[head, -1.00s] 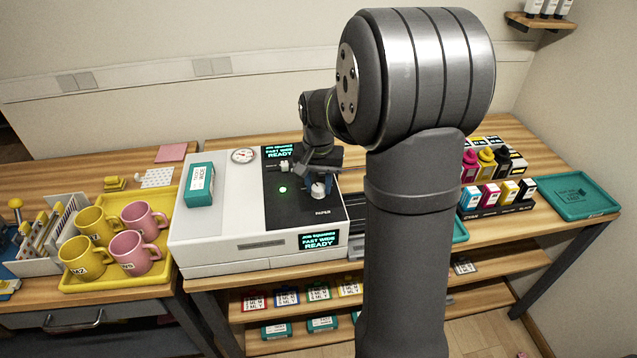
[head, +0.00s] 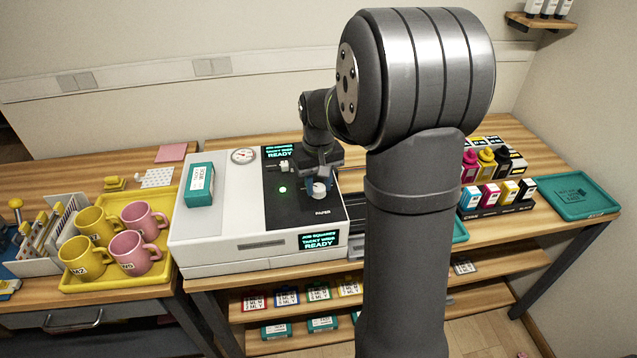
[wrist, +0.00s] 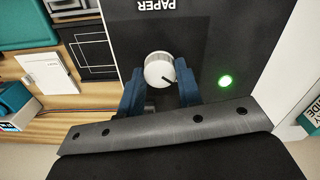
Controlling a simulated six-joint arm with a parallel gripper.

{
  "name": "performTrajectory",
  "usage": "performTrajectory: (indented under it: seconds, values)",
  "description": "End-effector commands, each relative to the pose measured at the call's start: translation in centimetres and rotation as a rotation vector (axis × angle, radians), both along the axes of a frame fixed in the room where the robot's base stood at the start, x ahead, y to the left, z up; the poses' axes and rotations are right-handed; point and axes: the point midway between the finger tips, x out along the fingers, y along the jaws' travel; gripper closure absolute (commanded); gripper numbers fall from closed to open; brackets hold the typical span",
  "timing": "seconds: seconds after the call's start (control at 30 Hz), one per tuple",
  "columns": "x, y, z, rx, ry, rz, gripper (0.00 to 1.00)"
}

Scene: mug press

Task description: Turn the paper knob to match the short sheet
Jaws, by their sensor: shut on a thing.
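The white paper knob (wrist: 159,69) stands on the printer's black panel (wrist: 195,35), above the word PAPER as seen in the head view. In the head view the knob (head: 319,189) is partly covered by my gripper. My gripper (wrist: 160,84) is shut on the knob, with one blue finger on each side of it. A dark pointer line on the knob slants toward the lower right in the wrist view. The front display (head: 319,241) ends in READY, and its middle line seems to read TACKY WIDE. The short sheet cannot be made out.
A green light (head: 282,189) glows on the panel left of the knob. A second knob (head: 285,166) sits behind it. A teal box (head: 199,184) and a round gauge (head: 244,156) are on the white printer (head: 220,225). Mugs stand on a yellow tray (head: 72,284) at left.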

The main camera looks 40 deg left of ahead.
Motion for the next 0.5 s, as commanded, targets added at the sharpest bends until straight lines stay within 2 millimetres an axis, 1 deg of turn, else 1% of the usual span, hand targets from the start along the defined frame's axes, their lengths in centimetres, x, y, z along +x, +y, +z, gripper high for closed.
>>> performTrajectory:
  seconds: [0.3,0.33,0.43,0.5]
  values:
    - [0.05,0.05,0.10,0.002,-0.002,0.003,0.91]
    - [0.05,0.05,0.10,0.002,-0.002,0.003,0.66]
    - [0.04,0.04,0.08,0.001,-0.002,0.002,0.46]
    - [0.04,0.04,0.06,0.001,-0.002,0.002,0.46]
